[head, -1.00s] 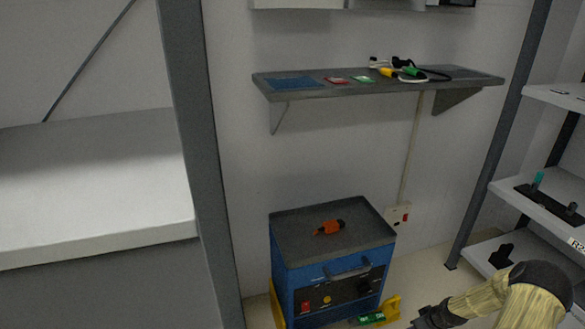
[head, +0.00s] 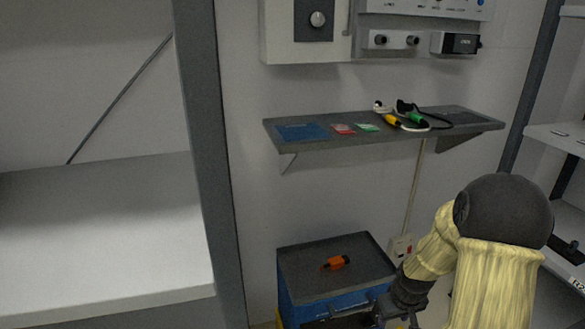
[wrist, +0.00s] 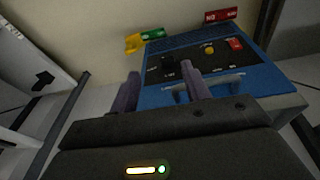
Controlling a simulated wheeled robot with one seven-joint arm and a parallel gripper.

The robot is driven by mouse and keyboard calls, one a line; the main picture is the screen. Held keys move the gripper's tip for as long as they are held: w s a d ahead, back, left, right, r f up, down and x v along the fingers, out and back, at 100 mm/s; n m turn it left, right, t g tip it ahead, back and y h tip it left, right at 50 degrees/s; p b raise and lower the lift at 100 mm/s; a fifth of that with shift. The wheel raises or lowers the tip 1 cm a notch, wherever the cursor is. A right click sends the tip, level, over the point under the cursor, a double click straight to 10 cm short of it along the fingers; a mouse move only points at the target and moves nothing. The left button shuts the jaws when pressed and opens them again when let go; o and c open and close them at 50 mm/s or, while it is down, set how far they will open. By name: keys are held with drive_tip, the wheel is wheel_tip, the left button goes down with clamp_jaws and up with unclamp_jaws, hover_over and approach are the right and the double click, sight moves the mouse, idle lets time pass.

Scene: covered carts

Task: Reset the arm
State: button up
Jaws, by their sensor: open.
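My gripper (head: 392,314) shows at the bottom of the head view, at the end of my arm, in front of the right side of the blue cart (head: 345,301). In the wrist view my gripper (wrist: 158,80) has its two fingers apart with nothing between them. They point toward the front panel of the blue cart (wrist: 262,82), with its handle (wrist: 205,83) just beyond the right finger. I cannot tell whether a finger touches the cart.
An orange and black tool (head: 336,262) lies on the cart's dark top. A wall shelf (head: 350,138) holds cards and cabled items. A pale worktop (head: 100,235) is at left behind a grey post (head: 205,150). Shelving (head: 560,140) stands at right.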

drive_tip(key=s+a+r+m+p, duration=0.1)
drive_tip(key=s+a+r+p, duration=0.2)
drive_tip(key=s+a+r, duration=0.35)
drive_tip(key=s+a+r+m+p, duration=0.1)
drive_tip(key=s+a+r+p, duration=0.25)
drive_tip(key=s+r, duration=0.55)
wheel_tip(320, 180, up, 39)
drive_tip(key=w+p, duration=0.2)
drive_tip(key=p, duration=3.5)
drive_tip(key=shift+w+a+r, duration=0.15)
drive_tip(key=shift+w+a, duration=0.05)
drive_tip(key=shift+a, duration=0.1)
drive_tip(key=shift+w, duration=0.1)
drive_tip(key=shift+d, duration=0.2)
drive_tip(key=shift+s+a, duration=0.1)
drive_tip(key=shift+s, duration=0.15)
